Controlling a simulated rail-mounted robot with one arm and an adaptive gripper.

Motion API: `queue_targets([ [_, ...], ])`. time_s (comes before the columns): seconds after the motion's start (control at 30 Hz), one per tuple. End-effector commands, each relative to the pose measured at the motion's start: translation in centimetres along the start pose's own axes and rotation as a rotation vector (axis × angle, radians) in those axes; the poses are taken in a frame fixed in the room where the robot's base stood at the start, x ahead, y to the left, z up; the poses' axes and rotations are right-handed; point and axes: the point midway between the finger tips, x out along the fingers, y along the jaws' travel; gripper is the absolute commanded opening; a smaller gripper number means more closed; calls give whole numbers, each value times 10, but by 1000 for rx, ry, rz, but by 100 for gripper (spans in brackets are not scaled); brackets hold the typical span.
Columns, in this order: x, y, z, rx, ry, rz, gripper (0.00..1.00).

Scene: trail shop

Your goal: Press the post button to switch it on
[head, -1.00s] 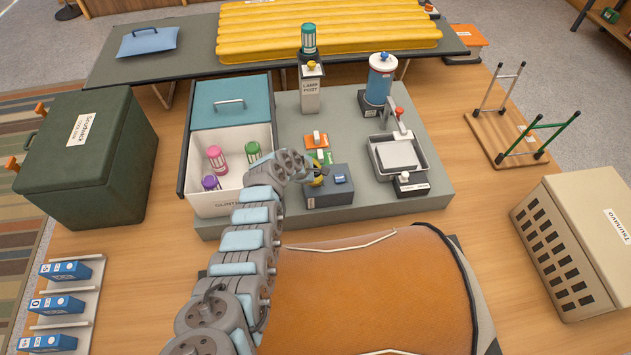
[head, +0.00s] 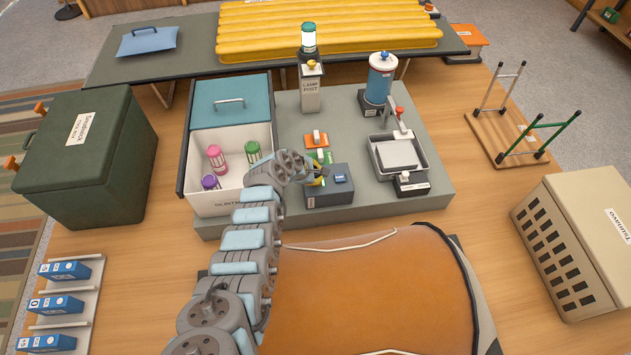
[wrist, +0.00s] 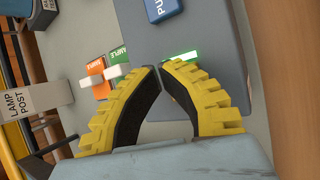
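The grey lamp post (head: 310,92), labelled LAMP POST, stands upright at the back of the grey platform with a yellow knob (head: 311,65) on top. It also shows in the wrist view (wrist: 28,100). A lantern (head: 308,40) behind it glows white. A dark grey box (head: 329,194) with a blue button (head: 341,177) sits at the platform's front; the button, its lettering partly cut off, shows in the wrist view (wrist: 163,10). A strip on the box glows green (wrist: 183,57). My gripper (head: 319,177) is at the box's left side, its yellow fingertips (wrist: 161,68) together and empty; contact is unclear.
Left is a white bin (head: 231,203) with several coloured canisters. A sink-like tray (head: 398,155) and a blue dispenser (head: 381,80) stand right.

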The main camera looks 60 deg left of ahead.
Motion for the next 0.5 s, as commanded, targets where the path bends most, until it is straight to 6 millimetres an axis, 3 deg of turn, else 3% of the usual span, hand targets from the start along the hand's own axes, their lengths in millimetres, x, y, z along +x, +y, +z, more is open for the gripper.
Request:
queue_targets([
  [0.5, -1, 0, 1, 0, 0, -1, 0],
])
